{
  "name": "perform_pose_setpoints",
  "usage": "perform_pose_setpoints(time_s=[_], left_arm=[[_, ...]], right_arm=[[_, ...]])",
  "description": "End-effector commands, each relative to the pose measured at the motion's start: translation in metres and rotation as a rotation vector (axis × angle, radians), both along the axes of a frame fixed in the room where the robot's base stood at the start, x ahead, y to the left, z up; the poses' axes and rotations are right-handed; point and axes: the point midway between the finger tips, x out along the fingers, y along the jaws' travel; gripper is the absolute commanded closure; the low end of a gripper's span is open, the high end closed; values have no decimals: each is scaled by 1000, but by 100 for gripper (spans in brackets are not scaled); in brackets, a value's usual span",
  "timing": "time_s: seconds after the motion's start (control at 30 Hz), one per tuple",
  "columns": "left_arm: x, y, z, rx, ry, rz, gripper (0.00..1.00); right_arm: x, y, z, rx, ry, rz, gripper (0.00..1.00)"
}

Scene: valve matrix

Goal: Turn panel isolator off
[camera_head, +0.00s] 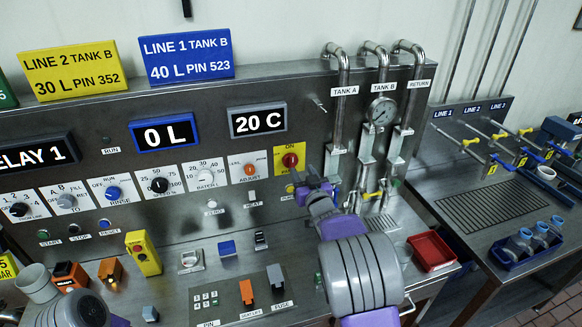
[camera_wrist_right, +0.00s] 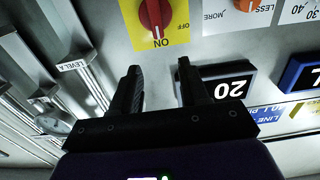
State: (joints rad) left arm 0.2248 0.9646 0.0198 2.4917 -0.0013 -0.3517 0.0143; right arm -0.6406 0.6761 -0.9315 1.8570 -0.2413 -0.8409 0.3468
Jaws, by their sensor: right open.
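The panel isolator is a red rotary knob (camera_head: 290,160) on a yellow plate, with ON printed above it. In the right wrist view the plate appears upside down, and the red knob (camera_wrist_right: 155,14) is cut by the top edge. Its ridge appears to line up with the ON label. My right gripper (camera_head: 308,178) is just below and right of the knob in the head view. In the wrist view my right gripper (camera_wrist_right: 161,75) is open and empty, its fingers apart from the knob. My left gripper is out of view.
Pipes with a gauge (camera_head: 381,112) rise right of the isolator. An orange ADJUST knob (camera_head: 249,169) sits to its left, below the 20 C display (camera_head: 257,120). A red tray (camera_head: 431,250) stands on the counter to the right. Part of my left arm shows at lower left.

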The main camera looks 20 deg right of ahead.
Motion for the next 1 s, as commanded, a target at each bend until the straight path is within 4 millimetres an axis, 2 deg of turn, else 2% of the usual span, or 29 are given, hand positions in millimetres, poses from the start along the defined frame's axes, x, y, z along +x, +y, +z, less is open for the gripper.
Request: perform_pose_setpoints(time_s=[0.03, 0.17, 0.37, 0.7, 1.0], left_arm=[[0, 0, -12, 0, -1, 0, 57], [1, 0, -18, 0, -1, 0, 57], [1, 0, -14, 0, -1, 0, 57], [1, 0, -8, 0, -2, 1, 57], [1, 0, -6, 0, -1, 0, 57]], right_arm=[[0, 0, -12, 0, 0, 0, 55], [1, 0, -18, -1, 0, 0, 55], [16, 0, -17, -4, 1, 0, 55], [60, 2, -17, -5, 1, 0, 55], [76, 3, -18, -1, 2, 0, 55]])
